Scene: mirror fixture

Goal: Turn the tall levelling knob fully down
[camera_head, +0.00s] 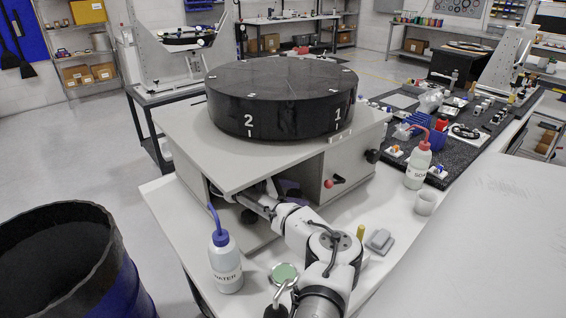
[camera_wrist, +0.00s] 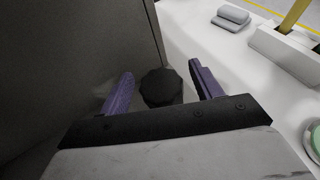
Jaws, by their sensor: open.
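A black, faceted levelling knob (camera_wrist: 161,88) shows in the wrist view, between and a little beyond the two purple fingers of my gripper (camera_wrist: 162,72). The fingers are open, one on each side of it, with visible gaps; I cannot tell its height or whether either finger touches it. In the head view my gripper (camera_head: 287,188) is partly hidden under the overhanging grey top of the fixture (camera_head: 205,152). A thick black disc (camera_head: 283,92) marked 1 and 2 lies on that top.
A WATER bottle (camera_head: 225,265) stands at the bench's front left, near my arm. A green-topped round item (camera_head: 285,273), grey block (camera_head: 380,241), white cup (camera_head: 426,203) and red-capped bottle (camera_head: 418,168) stand nearby. A red-ball lever (camera_head: 329,184) sticks out from the fixture.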

